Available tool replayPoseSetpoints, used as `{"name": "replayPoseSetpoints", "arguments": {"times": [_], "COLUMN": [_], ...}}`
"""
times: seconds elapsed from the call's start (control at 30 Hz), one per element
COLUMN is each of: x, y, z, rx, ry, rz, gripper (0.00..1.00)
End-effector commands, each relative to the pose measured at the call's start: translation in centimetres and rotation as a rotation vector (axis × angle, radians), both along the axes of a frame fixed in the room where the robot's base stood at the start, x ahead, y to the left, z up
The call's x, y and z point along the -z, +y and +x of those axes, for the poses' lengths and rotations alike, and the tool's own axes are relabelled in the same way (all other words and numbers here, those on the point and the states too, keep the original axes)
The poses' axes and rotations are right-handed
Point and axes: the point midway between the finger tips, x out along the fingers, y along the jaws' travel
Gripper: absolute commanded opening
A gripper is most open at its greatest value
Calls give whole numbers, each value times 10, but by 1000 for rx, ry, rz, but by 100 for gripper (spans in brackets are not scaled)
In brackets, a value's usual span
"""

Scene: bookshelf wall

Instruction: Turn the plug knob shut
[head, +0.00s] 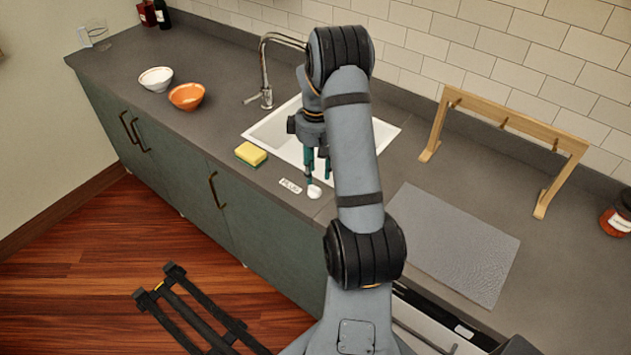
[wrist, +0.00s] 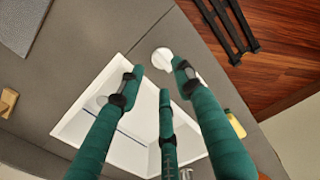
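The plug knob (head: 314,191) is a small white round knob on the grey counter at the sink's front edge, beside a white "PLUG" label (head: 290,186). In the wrist view the knob (wrist: 162,57) lies just past my fingertips, between the two outer ones. My gripper (head: 316,170) has teal fingers pointing down at the counter over the knob. In the wrist view my gripper (wrist: 160,76) shows three fingers spread apart with nothing between them. One fingertip looks close to the knob in the head view; whether it touches cannot be told. The knob's turn position is not readable.
A white sink (head: 268,132) with a chrome tap (head: 266,72) lies behind the knob. A yellow-green sponge (head: 251,154) sits to the left. White (head: 155,79) and orange (head: 187,97) bowls stand farther left. A grey mat (head: 455,240) and wooden rack (head: 510,121) are to the right.

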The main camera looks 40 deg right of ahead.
Motion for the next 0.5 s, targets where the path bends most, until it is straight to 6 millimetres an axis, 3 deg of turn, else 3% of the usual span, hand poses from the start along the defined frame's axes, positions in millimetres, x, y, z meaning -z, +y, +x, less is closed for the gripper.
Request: {"name": "replayPoseSetpoints", "arguments": {"times": [0.2,0.5], "x": [36,54], "y": [1,0], "z": [0,0], "rx": [-2,0], "ry": [2,-1], "rz": [2,-1], "gripper": [34,34]}}
